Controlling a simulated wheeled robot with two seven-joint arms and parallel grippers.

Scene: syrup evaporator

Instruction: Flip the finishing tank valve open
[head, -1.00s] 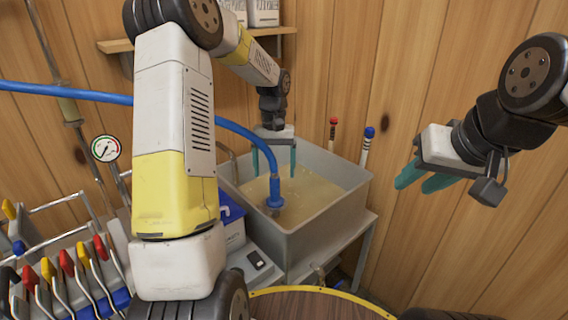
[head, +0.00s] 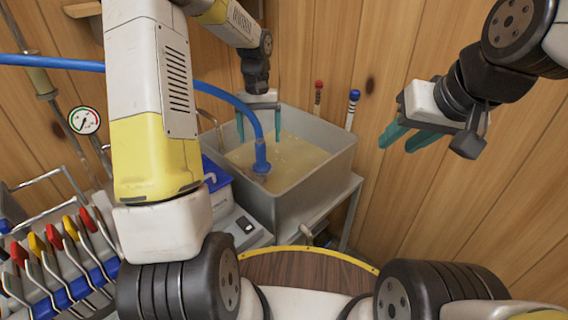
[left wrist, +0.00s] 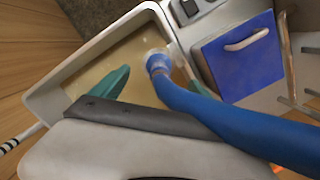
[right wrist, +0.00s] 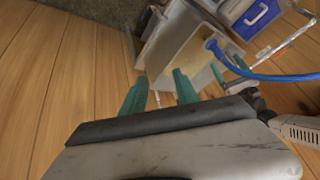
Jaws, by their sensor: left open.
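The grey open tank (head: 315,183) holds amber liquid and stands on a metal frame. A small fitting (head: 308,232), which may be the valve, is low at the tank's front, under its edge; its handle position is too small to tell. My left gripper (head: 259,138) is open and empty over the tank's back left part, fingers pointing down. My right gripper (head: 398,146) is open and empty, right of the tank near the wooden wall.
A blue hose (head: 240,107) runs across into the tank. A blue-lidded box (head: 217,178) is left of the tank. A rack of coloured-handled tools (head: 70,235) is at left, below a gauge (head: 84,120). A yellow-rimmed round wooden top (head: 310,270) is in front.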

